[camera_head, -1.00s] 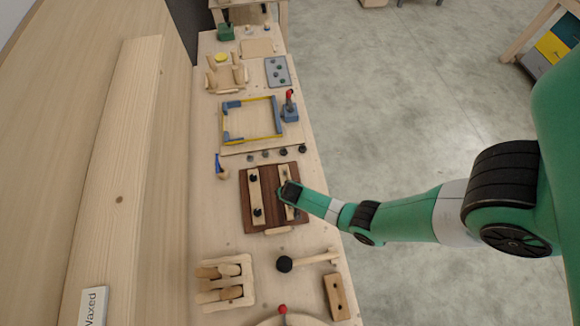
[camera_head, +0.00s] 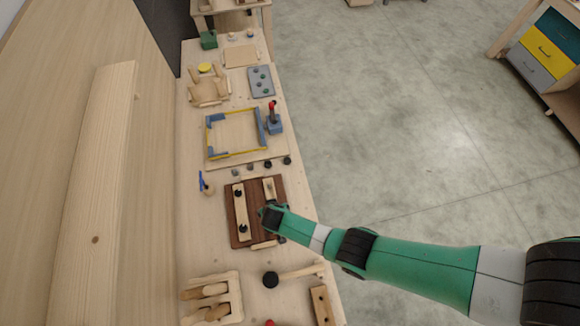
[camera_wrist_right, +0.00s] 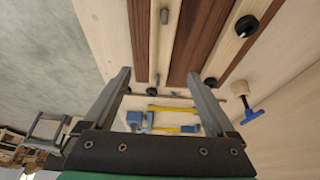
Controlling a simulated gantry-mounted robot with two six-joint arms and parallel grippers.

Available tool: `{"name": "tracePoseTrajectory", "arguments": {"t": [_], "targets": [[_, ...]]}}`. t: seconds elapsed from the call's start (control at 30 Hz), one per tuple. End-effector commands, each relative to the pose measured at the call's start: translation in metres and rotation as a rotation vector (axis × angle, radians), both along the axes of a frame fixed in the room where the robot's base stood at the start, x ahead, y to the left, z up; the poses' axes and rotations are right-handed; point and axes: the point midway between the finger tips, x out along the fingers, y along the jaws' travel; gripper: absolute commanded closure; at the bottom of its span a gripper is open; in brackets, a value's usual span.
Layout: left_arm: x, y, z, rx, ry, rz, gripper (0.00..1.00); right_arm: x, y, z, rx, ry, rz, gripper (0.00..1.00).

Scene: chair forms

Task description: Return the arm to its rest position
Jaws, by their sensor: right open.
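My right arm (camera_head: 410,262) reaches in from the right in the head view. Its gripper (camera_head: 272,212) is over the right part of a dark brown board (camera_head: 231,208) with pale wooden strips. In the right wrist view the gripper (camera_wrist_right: 160,90) is open, its two grey fingers apart with nothing between them. The board's brown and pale strips (camera_wrist_right: 190,40) lie beyond the fingertips there. I cannot tell the exact gap between fingers and board. My left gripper is not in view.
A blue and yellow frame (camera_head: 208,140) stands on the long bench (camera_head: 195,240) beyond the board. A mallet (camera_head: 271,279), a wooden rack (camera_head: 232,285) and a wooden block (camera_head: 321,304) lie nearer.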

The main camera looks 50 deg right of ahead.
Motion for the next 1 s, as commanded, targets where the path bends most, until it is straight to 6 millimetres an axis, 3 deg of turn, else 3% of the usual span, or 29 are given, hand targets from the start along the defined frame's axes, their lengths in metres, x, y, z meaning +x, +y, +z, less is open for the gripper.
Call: {"name": "tracePoseTrajectory", "arguments": {"t": [0.13, 0.5, 0.57, 0.63, 0.77, 0.9, 0.97, 1.0], "targets": [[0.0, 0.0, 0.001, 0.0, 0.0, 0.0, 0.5, 0.003, 0.008, 0.003, 0.0, 0.0, 0.018, 0.09], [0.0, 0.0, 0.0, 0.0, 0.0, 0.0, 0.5, 0.004, 0.005, 0.003, 0.001, -0.002, 0.012, 0.09], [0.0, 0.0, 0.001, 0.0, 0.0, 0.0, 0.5, 0.013, 0.002, 0.01, 0.004, -0.018, -0.001, 0.09], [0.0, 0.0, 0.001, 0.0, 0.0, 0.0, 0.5, 0.035, 0.0, 0.028, 0.014, -0.065, -0.016, 0.09], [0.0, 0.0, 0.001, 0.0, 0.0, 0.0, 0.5, 0.1, 0.0, 0.096, 0.059, -0.248, -0.047, 0.09], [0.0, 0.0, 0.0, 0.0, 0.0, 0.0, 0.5, 0.168, 0.0, 0.202, 0.124, -0.503, -0.056, 0.09], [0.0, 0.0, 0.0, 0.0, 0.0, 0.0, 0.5, 0.189, -0.001, 0.251, 0.143, -0.611, -0.044, 0.09], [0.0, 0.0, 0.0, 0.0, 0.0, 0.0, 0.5, 0.2, -0.002, 0.285, 0.152, -0.683, -0.033, 0.09]]}}
